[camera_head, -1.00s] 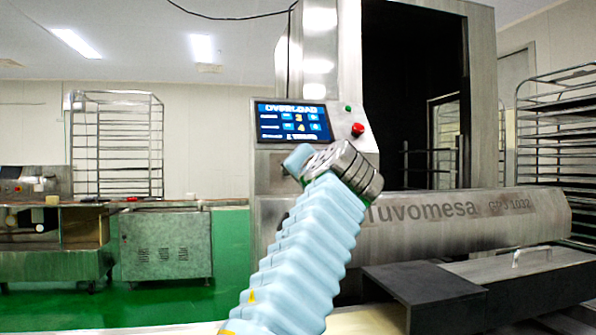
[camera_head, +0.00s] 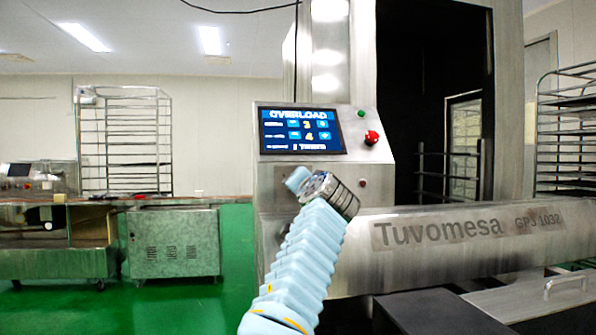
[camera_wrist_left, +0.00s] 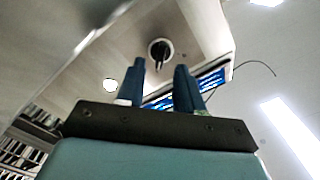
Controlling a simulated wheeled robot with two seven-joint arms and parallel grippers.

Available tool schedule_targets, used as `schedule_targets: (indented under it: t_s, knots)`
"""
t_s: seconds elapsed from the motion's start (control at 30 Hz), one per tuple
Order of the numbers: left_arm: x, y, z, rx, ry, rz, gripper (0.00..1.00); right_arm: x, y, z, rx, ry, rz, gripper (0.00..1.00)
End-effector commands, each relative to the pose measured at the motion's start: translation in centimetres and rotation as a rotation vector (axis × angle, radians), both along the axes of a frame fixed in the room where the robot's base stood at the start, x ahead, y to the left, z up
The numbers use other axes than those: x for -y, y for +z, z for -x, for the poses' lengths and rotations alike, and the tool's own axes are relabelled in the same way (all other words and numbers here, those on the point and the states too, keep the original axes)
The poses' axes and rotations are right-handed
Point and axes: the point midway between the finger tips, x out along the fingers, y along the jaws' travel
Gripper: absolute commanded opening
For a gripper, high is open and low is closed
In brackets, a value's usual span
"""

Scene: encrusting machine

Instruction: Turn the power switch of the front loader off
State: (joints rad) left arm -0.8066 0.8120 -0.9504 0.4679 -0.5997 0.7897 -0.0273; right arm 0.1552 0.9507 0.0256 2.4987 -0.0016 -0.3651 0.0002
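The power switch (camera_wrist_left: 160,52), a black rotary knob on a round base, shows on the machine's metal panel in the left wrist view. It lies just beyond and between my left gripper's fingertips (camera_wrist_left: 160,64), and its grip looks roughly in line with the gap. The two dark blue fingers are apart with nothing between them. I cannot tell the exact distance to the knob. In the head view my left gripper (camera_head: 297,179) is in front of the panel below the screen, and the knob is hidden there. My right gripper is not in view.
The lit screen (camera_head: 301,131) is above my left gripper. A red button (camera_head: 371,138) and a small green one (camera_head: 361,114) sit right of the screen. The metal beam marked Tuvomesa (camera_head: 450,232) runs close to the right of my arm. Green floor is clear at left.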

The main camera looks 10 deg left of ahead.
Motion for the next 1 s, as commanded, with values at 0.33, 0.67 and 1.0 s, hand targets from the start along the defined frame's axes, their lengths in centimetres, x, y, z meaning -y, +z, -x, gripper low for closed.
schedule_targets:
  t_s: [0.33,0.67,1.0]
  knots:
    - [-1.3,0.0,-3.0,0.000,0.000,0.000,0.36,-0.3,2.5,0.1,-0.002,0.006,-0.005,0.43]
    - [-1.3,-0.1,-3.0,0.000,0.000,0.000,0.22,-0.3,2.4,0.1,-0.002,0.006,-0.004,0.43]
    - [-1.3,-0.1,-3.0,0.000,0.000,0.000,0.00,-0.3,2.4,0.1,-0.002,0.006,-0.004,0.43]
